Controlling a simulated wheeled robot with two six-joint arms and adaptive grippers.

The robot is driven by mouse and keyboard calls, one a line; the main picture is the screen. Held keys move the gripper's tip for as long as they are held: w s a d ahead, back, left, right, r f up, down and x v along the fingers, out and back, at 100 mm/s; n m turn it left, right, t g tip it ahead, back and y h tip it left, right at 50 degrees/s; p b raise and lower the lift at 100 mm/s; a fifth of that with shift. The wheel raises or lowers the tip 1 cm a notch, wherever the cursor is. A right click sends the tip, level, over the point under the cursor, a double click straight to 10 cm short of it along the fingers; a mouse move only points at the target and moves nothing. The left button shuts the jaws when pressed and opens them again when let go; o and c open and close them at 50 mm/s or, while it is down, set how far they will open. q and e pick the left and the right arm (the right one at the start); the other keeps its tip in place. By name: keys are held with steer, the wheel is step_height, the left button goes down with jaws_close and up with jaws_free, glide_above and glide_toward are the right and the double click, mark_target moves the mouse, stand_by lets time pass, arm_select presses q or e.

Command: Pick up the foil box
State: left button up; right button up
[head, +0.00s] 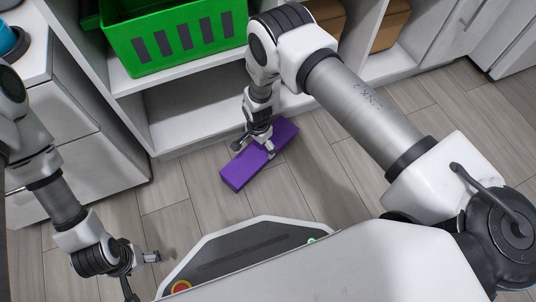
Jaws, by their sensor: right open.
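A long purple box (241,175), the only box on the floor and likely the foil box, lies on the wood floor in front of the shelf unit. My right gripper (254,151) is over the middle of the box, pointing down, with its fingers spread. One finger shows at the box's near side and the other at its far left side; whether they touch it I cannot tell. My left gripper (140,272) is at the lower left, away from the box, with its fingers apart and nothing between them.
A green crate (178,38) stands on the shelf (190,119) behind the box. Cardboard boxes (391,25) sit in the shelf at the upper right. A white cabinet (98,150) stands at left. Floor (185,205) around the purple box is clear.

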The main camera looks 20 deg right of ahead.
step_height(320, 180, down, 7)
steer(key=b, duration=0.4)
steer(key=shift+b, duration=0.3)
steer(key=shift+r, duration=0.15)
steer(key=shift+c, duration=0.4)
steer(key=c, duration=1.1)
